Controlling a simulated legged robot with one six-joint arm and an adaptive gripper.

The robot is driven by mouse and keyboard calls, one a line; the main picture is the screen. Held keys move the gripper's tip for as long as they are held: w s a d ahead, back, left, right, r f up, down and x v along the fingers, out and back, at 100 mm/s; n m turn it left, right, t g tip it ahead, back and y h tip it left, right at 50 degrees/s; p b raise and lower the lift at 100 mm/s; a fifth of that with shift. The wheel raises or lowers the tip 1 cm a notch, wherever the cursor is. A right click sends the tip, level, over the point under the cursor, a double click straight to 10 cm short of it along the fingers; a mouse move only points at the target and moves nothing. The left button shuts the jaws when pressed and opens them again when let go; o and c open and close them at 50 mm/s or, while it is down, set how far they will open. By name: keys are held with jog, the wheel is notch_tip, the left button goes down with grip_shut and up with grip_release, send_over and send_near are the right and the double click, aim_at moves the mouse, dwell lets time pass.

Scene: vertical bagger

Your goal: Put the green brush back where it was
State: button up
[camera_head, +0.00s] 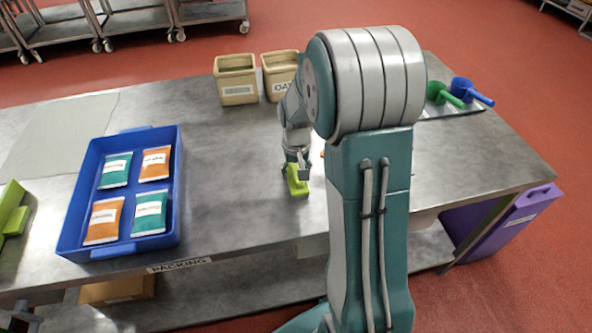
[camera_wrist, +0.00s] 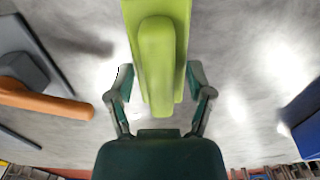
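The lime-green brush (camera_head: 298,184) is at the end of my gripper (camera_head: 296,167), over the front middle of the steel table. In the wrist view the brush (camera_wrist: 160,65) runs from the top edge down between the two fingers of my gripper (camera_wrist: 161,82). A dark shadow lies on the table off to the brush's left. The brush looks tilted; whether its lower end touches the table is unclear. My arm hides part of the table behind it.
A blue tray (camera_head: 75,225) with several pouches stands left; a lime-green item (camera_head: 12,210) is at the far left. Two tan bins (camera_head: 237,80) stand behind. Green and blue scoops (camera_head: 462,90) are back right. An orange-handled grey tool (camera_wrist: 45,98) lies beside my gripper.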

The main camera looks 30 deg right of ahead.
aim_at(296, 169)
jog(key=shift+r, duration=0.1)
notch_tip(296, 169, up, 11)
jog(key=s+a+r+n+t, duration=0.1)
jog(key=s+a+r+t, duration=0.1)
jog(key=s, duration=0.4)
jog(key=s+a+r+n+t, duration=0.1)
jog(key=s+a+r, duration=0.3)
jog(key=s+a, duration=0.2)
jog(key=s+a+r+n+t, duration=0.1)
jog(key=s+a+r+t, duration=0.1)
jog(key=s, duration=0.5)
jog(key=a+r, duration=0.1)
jog(key=a, duration=0.1)
jog(key=shift+a+t, duration=0.3)
jog(key=shift+a, duration=0.05)
dwell(0.6)
